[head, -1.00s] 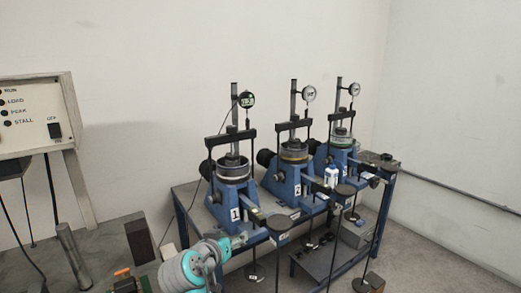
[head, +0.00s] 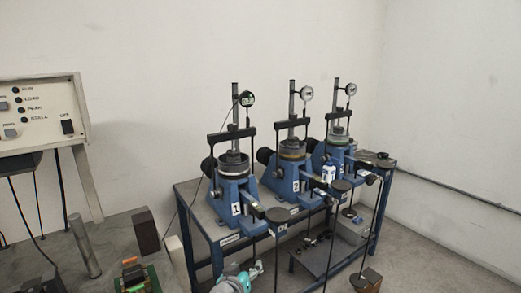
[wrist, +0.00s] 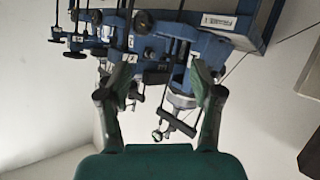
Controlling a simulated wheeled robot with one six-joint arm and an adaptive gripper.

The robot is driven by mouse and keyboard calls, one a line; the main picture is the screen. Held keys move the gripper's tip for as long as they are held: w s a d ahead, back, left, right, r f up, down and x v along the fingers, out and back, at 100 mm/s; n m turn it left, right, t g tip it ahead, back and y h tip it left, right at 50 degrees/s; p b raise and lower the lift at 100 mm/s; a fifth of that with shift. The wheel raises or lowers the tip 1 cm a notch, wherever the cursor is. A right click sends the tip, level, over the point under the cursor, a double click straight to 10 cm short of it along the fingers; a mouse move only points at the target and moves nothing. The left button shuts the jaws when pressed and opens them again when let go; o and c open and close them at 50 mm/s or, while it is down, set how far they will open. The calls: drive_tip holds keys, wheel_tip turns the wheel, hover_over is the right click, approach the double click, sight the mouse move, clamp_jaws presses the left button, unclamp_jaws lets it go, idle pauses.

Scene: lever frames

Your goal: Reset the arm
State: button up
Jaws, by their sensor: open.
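My gripper (wrist: 160,82) is open in the wrist view, its two green fingers spread wide with nothing held between them. The wrist picture is upside down, with the lever frames beyond the fingers and apart from them. In the head view only a teal and white part of my arm (head: 235,279) shows at the bottom edge, in front of the bench. Blue lever frame 1 (head: 234,190), lever frame 2 (head: 291,176) and a third blue frame (head: 336,155) stand in a row on the bench, each with a dial gauge above.
The blue bench (head: 203,212) has hangers and weights below its front. At left are a control box (head: 38,112), a metal post (head: 84,246), a dark block (head: 146,232) and a green item (head: 137,275).

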drive_tip(key=s+d+f+n+y, duration=0.1)
drive_tip(key=s+d+f, duration=0.4)
drive_tip(key=s+f, duration=0.15)
drive_tip(key=s+d+f+n+y, duration=0.1)
drive_tip(key=s+d+f, duration=0.35)
drive_tip(key=f, duration=0.35)
drive_tip(key=s+d+f+y, duration=0.1)
drive_tip(key=s+d+f, duration=0.2)
drive_tip(key=s, duration=0.5)
drive_tip(key=s+d+f+y, duration=0.1)
drive_tip(key=s+d+f, duration=0.25)
drive_tip(key=s, duration=0.45)
drive_tip(key=s+d+r, duration=0.2)
drive_tip(key=s, duration=0.6)
drive_tip(key=s+d+r, duration=0.2)
drive_tip(key=s, duration=0.6)
drive_tip(key=s+d+r+m+t, duration=0.1)
drive_tip(key=s+d+r+m, duration=0.1)
drive_tip(key=s+r, duration=0.8)
drive_tip(key=s, duration=0.3)
drive_tip(key=shift+d+r+t+h, duration=0.25)
drive_tip(key=shift+d+t+h, duration=0.05)
drive_tip(key=shift+d+h, duration=0.1)
drive_tip(key=shift+w, duration=0.1)
